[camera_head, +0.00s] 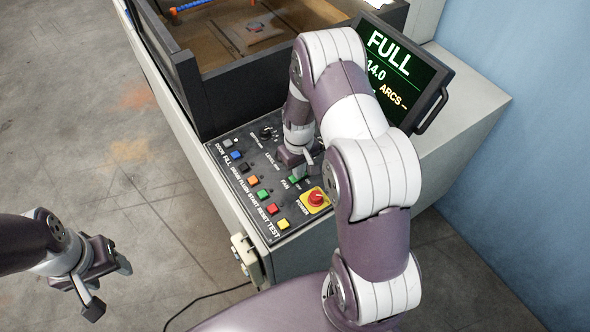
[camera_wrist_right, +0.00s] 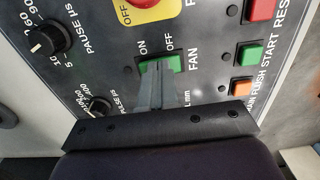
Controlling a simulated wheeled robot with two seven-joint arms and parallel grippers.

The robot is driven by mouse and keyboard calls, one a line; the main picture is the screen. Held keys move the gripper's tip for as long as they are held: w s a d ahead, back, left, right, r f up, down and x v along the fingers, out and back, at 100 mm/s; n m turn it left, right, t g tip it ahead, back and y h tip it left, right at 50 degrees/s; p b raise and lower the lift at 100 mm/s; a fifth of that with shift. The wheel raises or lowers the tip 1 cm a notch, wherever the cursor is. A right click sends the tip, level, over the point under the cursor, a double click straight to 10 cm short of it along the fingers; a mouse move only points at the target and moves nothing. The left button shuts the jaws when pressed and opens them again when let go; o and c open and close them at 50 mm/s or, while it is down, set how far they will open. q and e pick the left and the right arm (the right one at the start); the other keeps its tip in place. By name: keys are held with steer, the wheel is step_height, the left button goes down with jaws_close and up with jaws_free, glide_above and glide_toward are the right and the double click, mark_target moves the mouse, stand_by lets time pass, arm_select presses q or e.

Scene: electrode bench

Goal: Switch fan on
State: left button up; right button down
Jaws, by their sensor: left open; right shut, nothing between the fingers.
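The green FAN rocker switch (camera_wrist_right: 148,66) is on the dark control panel (camera_head: 250,160), with ON and OFF marked beside its two ends in the right wrist view. In the head view a small green part of it shows (camera_head: 294,179) under my right gripper (camera_head: 300,172). My right gripper (camera_wrist_right: 157,70) is shut with nothing between its fingers. Its fingertips are at the switch and hide its middle; I cannot tell whether they press it. My left gripper (camera_head: 108,284) is open and empty, away from the panel over the floor at lower left.
A red power knob on a yellow plate (camera_head: 314,200) is close beside the switch. A row of coloured buttons (camera_head: 253,180) runs along the panel's left side. Black dials (camera_wrist_right: 47,40) are nearby. A monitor (camera_head: 400,75) reading FULL and a tank (camera_head: 240,70) stand behind.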

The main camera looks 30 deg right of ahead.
mark_target(292, 179)
steer(key=shift+r, duration=0.1)
steer(key=r+p, duration=0.2)
steer(key=r, duration=0.1)
steer(key=r+p, duration=0.1)
steer(key=shift+w+a+r, duration=0.15)
steer(key=shift+a+r, duration=0.15)
steer(key=shift+r, duration=0.1)
arm_select(q)
steer(key=b, duration=0.2)
steer(key=shift+s+r+b, duration=0.15)
steer(key=shift+s+b, duration=0.25)
arm_select(e)
step_height(292, 179, up, 9)
steer(key=a, duration=0.1)
steer(key=shift+s+a, duration=0.15)
steer(key=shift+s, duration=0.15)
arm_select(q)
steer(key=shift+w, duration=0.1)
arm_select(e)
steer(key=shift+w, duration=0.1)
